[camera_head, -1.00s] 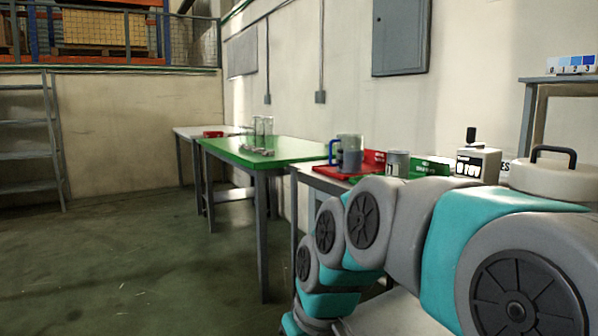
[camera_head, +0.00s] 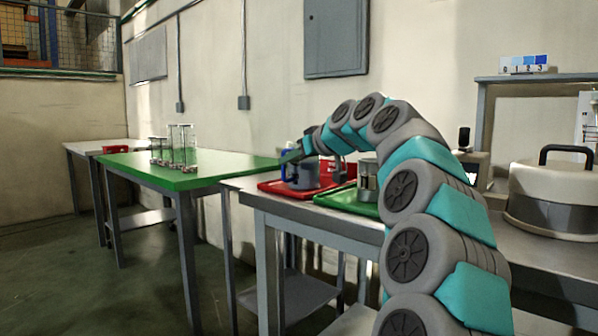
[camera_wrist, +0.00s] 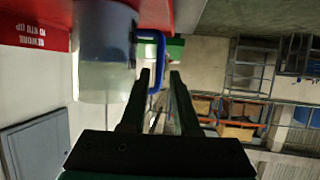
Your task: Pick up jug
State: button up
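The jug (camera_head: 303,177) stands on the red tray (camera_head: 275,187), partly hidden by my arm in the head view. In the wrist view the jug (camera_wrist: 105,45) has a grey band, a clear part and a blue handle (camera_wrist: 161,50). My gripper (camera_wrist: 160,72) is open, with its two dark fingers apart. Its left finger overlaps the handle in the picture, and part of the handle shows between the fingertips. Contact cannot be told. In the head view my gripper is at the jug's upper left, its fingers not clear.
A green tray (camera_head: 345,203) lies right of the red one, with a metal container (camera_head: 367,180) on it. The green table (camera_head: 150,165) at left holds several glass vessels (camera_head: 180,145). The wall is close behind.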

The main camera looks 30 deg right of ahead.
jog(key=shift+x, duration=1.2)
jog(key=x, duration=0.5)
jog(key=shift+s+f, duration=0.1)
jog(key=shift+f, duration=0.25)
grip_shut()
jog(key=shift+r, duration=0.1)
